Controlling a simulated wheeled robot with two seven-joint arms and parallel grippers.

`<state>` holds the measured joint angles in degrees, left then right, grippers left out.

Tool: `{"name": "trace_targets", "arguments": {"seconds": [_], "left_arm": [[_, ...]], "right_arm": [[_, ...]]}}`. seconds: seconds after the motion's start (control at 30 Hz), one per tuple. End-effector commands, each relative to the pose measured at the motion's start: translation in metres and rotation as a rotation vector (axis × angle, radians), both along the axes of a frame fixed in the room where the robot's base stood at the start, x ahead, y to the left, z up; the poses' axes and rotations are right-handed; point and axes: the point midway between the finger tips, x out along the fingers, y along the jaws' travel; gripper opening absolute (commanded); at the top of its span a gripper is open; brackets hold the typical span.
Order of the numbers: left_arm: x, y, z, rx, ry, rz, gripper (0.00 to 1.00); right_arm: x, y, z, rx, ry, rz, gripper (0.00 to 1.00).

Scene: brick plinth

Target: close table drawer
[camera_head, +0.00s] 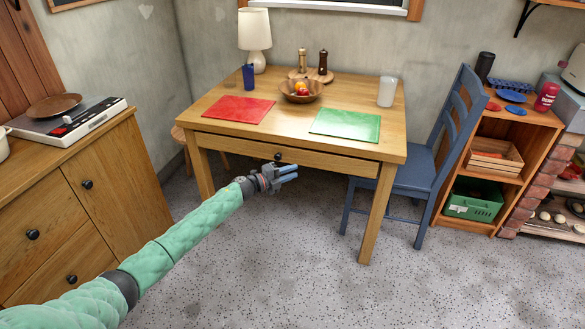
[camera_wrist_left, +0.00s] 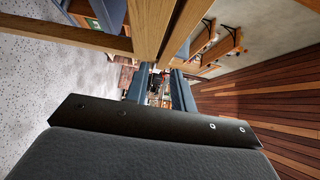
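The wooden table's drawer (camera_head: 235,145) is in the table's front, under the tabletop, with a dark round knob (camera_head: 278,156) at its middle. Its front seems to stand slightly forward of the frame, but the gap is hard to judge. My left gripper (camera_head: 292,172) is just below and right of the knob in the head view, its blue-grey fingers pointing right. In the left wrist view the fingers (camera_wrist_left: 160,90) are apart with nothing between them. Contact with the drawer cannot be told. Wooden table parts (camera_wrist_left: 150,25) cross the top of that view. My right gripper is not in view.
A blue chair (camera_head: 425,165) stands at the table's right side. On the tabletop are a red mat (camera_head: 238,109), a green mat (camera_head: 345,124), a fruit bowl (camera_head: 301,96), a lamp (camera_head: 255,30) and a white cup (camera_head: 387,92). A wooden cabinet (camera_head: 90,200) is at left. The front floor is clear.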

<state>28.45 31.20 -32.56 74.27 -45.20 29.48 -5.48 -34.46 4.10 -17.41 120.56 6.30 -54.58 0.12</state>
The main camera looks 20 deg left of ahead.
Motion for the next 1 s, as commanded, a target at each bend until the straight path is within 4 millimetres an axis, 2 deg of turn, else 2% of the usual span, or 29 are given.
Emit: {"name": "trace_targets", "arguments": {"seconds": [0.03, 0.1, 0.13, 0.3, 0.47, 0.57, 0.7, 0.9, 1.0], "left_arm": [[-0.006, -0.006, -0.008, -0.007, 0.013, -0.005, 0.35], [-0.013, -0.022, -0.017, -0.029, 0.026, -0.01, 0.49], [-0.015, -0.027, -0.019, -0.043, 0.031, -0.009, 0.52], [-0.019, -0.048, -0.017, -0.156, 0.044, 0.022, 0.52], [-0.014, -0.047, -0.002, -0.356, 0.079, 0.099, 0.52], [-0.006, -0.032, 0.007, -0.529, 0.119, 0.187, 0.52], [0.007, 0.007, 0.011, -0.801, 0.205, 0.345, 0.52], [0.023, 0.073, -0.001, -1.128, 0.366, 0.541, 0.52], [0.026, 0.088, -0.013, -1.214, 0.452, 0.599, 0.52]], "right_arm": [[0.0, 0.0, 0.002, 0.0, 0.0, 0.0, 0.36], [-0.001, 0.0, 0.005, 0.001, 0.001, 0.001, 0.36], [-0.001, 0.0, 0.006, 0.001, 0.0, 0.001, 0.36], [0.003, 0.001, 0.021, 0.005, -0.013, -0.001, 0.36], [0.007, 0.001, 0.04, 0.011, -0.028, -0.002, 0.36], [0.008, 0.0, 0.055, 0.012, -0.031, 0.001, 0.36], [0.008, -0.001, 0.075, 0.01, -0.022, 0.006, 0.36], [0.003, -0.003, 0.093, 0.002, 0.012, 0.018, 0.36], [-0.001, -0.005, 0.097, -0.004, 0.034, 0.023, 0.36]]}}
